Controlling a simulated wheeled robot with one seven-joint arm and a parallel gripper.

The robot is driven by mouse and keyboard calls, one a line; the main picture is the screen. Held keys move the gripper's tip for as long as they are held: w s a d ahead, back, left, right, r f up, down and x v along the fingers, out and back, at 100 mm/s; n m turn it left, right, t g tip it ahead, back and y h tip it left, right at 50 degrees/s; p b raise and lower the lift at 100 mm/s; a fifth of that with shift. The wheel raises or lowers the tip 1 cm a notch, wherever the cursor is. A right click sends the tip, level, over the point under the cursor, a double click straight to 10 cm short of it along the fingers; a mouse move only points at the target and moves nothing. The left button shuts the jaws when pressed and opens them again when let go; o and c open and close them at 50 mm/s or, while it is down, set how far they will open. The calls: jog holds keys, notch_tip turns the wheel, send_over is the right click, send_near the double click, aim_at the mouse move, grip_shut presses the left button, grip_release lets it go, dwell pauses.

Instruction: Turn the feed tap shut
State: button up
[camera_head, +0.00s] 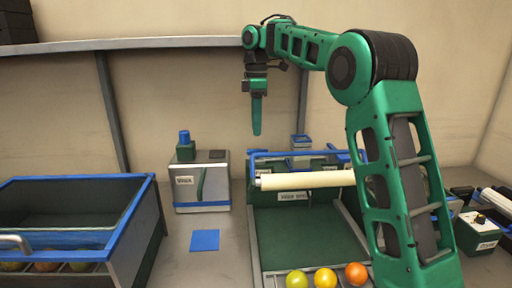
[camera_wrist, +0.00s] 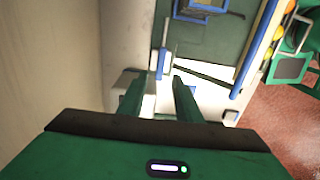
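My gripper (camera_head: 257,130) hangs fingers down in mid-air in front of the back wall, above the level of the feeder. In the wrist view my gripper (camera_wrist: 158,78) shows its two green fingers apart, with nothing held between them. No part is clearly marked as the feed tap. A grey box (camera_head: 216,190) at the back left has a slanted green lever (camera_head: 201,184) on its front and a blue-capped green post (camera_head: 185,145) on top. A small blue-topped part (camera_head: 301,142) stands behind the feeder. I cannot tell which of these is the tap.
A blue-rimmed bin (camera_head: 70,233) stands at the left. A feeder with a pale roller (camera_head: 308,180) and a green bed (camera_head: 300,230) lies in the middle. Several fruits, including an orange (camera_head: 356,273), lie at its front. A blue square (camera_head: 205,240) lies on the bench.

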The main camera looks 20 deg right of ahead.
jog(key=f, duration=0.7)
jog(key=shift+d+f, duration=0.2)
jog(key=shift+f, duration=0.2)
grip_shut()
